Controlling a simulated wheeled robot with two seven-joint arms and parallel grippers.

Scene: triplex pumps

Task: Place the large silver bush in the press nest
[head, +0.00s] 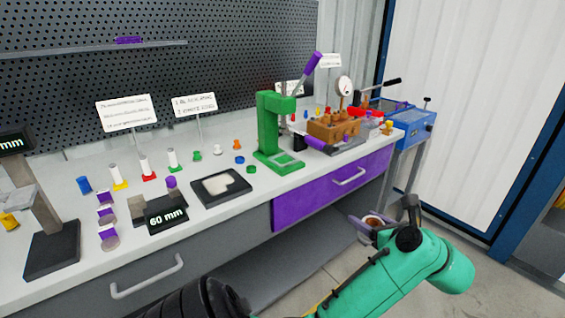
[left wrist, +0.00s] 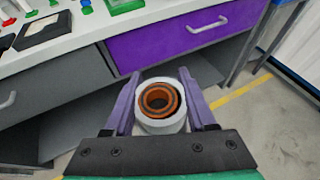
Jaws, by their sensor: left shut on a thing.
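My right gripper is not in view.
The bench edge and purple drawer (head: 325,190) lie between my gripper and the press. Right of the press are a brown block with pins (head: 334,128), a dial gauge (head: 344,87) and a blue vise (head: 412,130). Small coloured parts and a black tray (head: 221,188) stand left.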

